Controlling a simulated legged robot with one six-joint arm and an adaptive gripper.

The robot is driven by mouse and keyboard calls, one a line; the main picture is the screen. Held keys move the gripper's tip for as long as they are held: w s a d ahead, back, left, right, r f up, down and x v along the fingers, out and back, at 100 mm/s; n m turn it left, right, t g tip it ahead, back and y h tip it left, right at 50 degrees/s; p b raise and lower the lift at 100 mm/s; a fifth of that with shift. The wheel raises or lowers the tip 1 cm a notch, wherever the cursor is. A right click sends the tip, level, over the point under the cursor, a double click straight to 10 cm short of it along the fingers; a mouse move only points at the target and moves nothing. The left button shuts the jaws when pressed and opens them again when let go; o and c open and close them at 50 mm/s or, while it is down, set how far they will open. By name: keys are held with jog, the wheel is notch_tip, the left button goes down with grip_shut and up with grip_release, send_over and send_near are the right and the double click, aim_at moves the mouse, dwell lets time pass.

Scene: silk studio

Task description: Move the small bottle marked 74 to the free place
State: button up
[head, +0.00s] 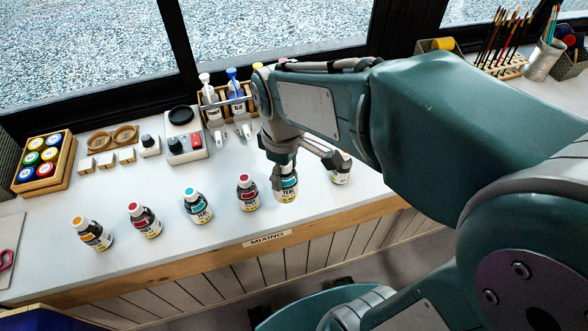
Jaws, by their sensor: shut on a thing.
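A small dark bottle with a white label reading TEAL (288,190) is held in my gripper (284,170). The gripper comes down on it from above and is shut around its upper part, hiding much of its cap. The bottle is roughly upright; I cannot tell whether its base touches the table. Its number is too small to read. In the same row stand an orange-capped bottle (94,236), a red-capped bottle (146,221), a teal-capped bottle (198,207) and another red-capped bottle (248,194) to the left. One bottle (340,170) stands to the right, partly hidden.
The white table (120,190) has a MIXING label (267,239) on its front edge. My arm hides the table's right part.

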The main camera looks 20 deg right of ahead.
jog(key=shift+w+d+f, duration=0.75)
jog(key=shift+w+f, duration=0.35)
jog(key=shift+f, duration=0.6)
jog(key=shift+w+d+f, duration=0.75)
jog(key=shift+w+f, duration=0.3)
jog(key=shift+f, duration=0.7)
jog(key=shift+w+d+f, duration=0.75)
jog(key=shift+w+f, duration=0.35)
jog(key=shift+f, duration=0.6)
jog(key=shift+f, duration=0.1)
jog(key=o, duration=1.2)
jog(key=shift+c, duration=0.2)
